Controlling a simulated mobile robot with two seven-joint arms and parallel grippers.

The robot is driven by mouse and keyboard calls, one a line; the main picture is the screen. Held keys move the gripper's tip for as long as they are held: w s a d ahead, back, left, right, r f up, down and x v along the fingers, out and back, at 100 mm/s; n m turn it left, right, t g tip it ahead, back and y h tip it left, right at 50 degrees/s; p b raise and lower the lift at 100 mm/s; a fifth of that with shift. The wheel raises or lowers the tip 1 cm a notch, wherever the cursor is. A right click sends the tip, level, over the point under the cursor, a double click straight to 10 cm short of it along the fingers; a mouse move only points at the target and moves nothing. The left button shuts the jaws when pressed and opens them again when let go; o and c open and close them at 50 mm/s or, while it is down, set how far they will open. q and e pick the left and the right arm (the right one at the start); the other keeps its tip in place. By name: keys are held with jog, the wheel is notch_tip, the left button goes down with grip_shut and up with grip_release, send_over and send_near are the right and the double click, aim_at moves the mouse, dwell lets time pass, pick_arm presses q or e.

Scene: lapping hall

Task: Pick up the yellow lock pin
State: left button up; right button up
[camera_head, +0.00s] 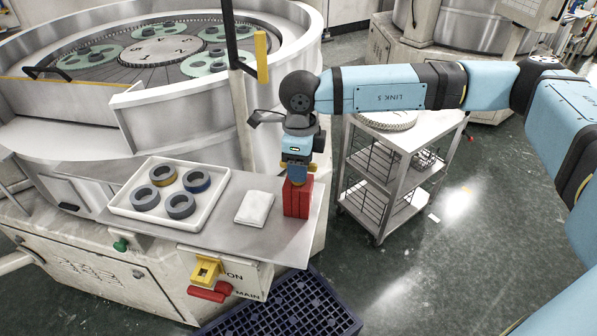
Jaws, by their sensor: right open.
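My right gripper (298,178) points down directly above a red block (297,202) at the right end of the grey shelf. Its fingers are open. A small yellow piece (304,187) shows at the fingertips, just above the block; it looks like the yellow lock pin. Most of it is hidden by the fingers and the block, and I cannot tell whether the fingers touch it. My left gripper is not in view.
The shelf (262,237) also holds a white tray (190,222) with several dark rings and a folded white cloth (254,208). A yellow switch plate (206,270) with a red handle is below. A wire cart (398,168) stands right; a dark crate (285,312) lies in front.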

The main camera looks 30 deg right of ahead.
grip_shut()
jog(key=shift+r, duration=0.15)
